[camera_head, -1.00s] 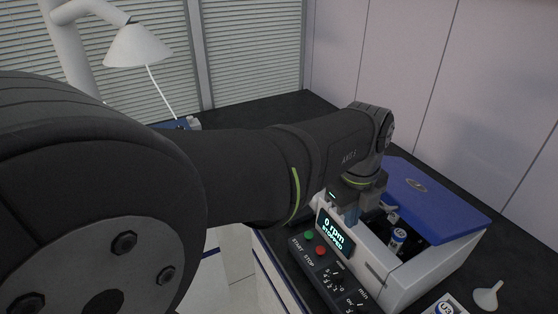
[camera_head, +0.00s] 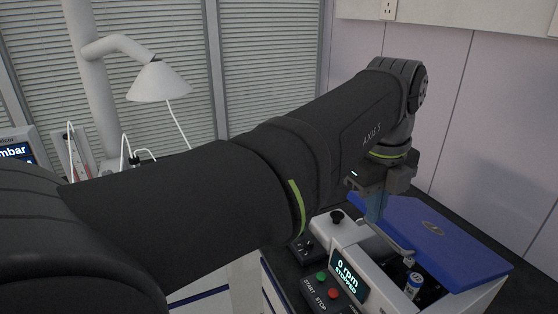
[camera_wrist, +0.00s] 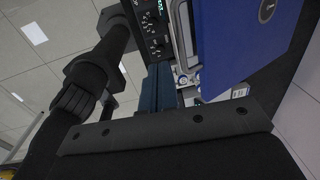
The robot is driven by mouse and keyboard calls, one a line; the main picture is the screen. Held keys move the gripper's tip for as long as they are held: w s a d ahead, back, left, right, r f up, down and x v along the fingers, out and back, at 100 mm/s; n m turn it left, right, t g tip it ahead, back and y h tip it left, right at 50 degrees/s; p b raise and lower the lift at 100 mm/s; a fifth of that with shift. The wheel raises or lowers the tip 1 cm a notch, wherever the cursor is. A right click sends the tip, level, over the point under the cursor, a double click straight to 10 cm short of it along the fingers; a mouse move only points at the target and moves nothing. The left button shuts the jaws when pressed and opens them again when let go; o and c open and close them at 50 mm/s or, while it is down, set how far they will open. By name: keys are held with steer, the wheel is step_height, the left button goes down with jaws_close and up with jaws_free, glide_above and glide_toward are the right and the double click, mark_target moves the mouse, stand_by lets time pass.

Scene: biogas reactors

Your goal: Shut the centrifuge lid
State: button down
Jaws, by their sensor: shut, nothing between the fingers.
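The centrifuge (camera_head: 375,268) is a white box with a lit display reading 0 rpm, STOPPED. Its blue lid (camera_head: 440,238) stands open, tilted over the rear part, and the dark chamber shows in front of it. A tube with a white and blue label (camera_head: 413,284) is in the opening. My gripper (camera_head: 375,212) points down above the left end of the centrifuge, left of the lid; its fingers are shut and empty. In the wrist view the lid (camera_wrist: 235,45) fills the upper right, beside my blue-grey fingers (camera_wrist: 157,80). Whether they touch anything cannot be told.
A control panel with a green START button (camera_head: 321,275) and a red STOP button (camera_head: 334,293) sits in front of the centrifuge. A white lamp-shaped hood (camera_head: 160,82) hangs at the back left. A wall (camera_head: 470,110) rises behind the lid.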

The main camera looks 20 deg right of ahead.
mark_target(383, 232)
steer(key=c, duration=2.1)
jaws_free()
step_height(383, 232, up, 4)
steer(key=shift+a+f, duration=0.1)
steer(key=shift+f, duration=0.05)
steer(key=o, duration=0.6)
step_height(383, 232, up, 8)
steer(key=h, duration=0.1)
steer(key=shift+f, duration=0.15)
steer(key=d+f, duration=0.1)
steer(key=f, duration=0.4)
steer(key=d+f, duration=0.1)
steer(key=f, duration=0.5)
steer(key=d+f, duration=0.1)
steer(key=f, duration=0.4)
steer(key=shift+w+d+f, duration=0.1)
steer(key=shift+d+f, duration=0.15)
steer(key=shift+f, duration=0.15)
steer(key=shift+c, duration=0.3)
jaws_close()
